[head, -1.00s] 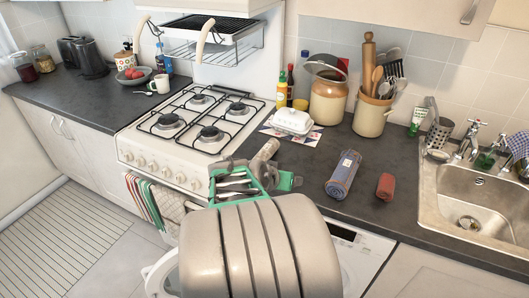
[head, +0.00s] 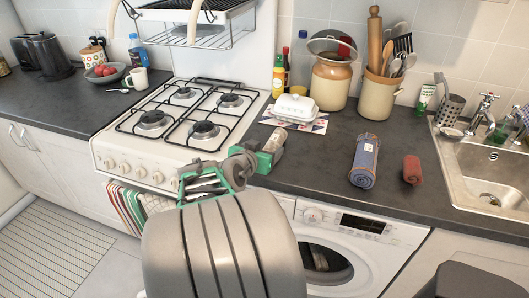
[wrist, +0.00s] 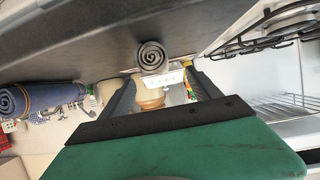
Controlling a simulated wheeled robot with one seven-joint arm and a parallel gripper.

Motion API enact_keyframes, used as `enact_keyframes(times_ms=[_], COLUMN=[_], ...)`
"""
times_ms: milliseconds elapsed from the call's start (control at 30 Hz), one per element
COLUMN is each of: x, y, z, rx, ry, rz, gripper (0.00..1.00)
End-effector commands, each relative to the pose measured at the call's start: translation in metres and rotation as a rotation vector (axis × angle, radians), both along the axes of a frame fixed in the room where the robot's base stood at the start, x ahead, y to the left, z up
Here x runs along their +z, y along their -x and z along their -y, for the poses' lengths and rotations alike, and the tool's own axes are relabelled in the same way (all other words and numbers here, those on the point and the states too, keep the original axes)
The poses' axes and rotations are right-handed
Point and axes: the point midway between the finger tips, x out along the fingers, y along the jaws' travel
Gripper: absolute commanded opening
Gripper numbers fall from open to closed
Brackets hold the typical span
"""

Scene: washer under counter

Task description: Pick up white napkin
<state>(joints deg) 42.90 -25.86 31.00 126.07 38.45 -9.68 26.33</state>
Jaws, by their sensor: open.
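The white napkin is a pale, beige-looking roll (head: 272,139) on the dark counter, just right of the stove and in front of the butter dish. In the wrist view its spiral end (wrist: 152,57) faces me and looks grey in shade. My green gripper (head: 259,160) is at the counter's front edge, close to the near end of the roll and partly covering it. In the wrist view my two dark fingers (wrist: 163,80) are spread apart and empty. The roll shows just beyond their tips, roughly centred between them. I cannot tell the exact gap.
A white butter dish (head: 294,108) stands right behind the roll. The gas stove (head: 110,160) is at the left. A blue rolled towel (head: 364,162) and a red roll (head: 411,169) lie to the right on mostly clear counter (head: 320,165). The washer (head: 345,250) is below.

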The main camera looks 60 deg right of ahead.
Motion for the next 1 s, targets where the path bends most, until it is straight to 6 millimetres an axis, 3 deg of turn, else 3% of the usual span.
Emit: enact_keyframes(times_ms=[167, 533, 800, 1000], x=[-0.01, -0.034, -0.035, -0.035], y=[0.0, -0.001, -0.003, -0.003], z=[0.014, 0.068, 0.072, 0.071], rx=[-0.004, -0.003, 0.0, 0.0], ry=[-0.002, -0.003, 0.0, -0.001], rz=[-0.002, -0.001, 0.0, 0.0], gripper=[0.72, 0.72, 0.71, 0.55])
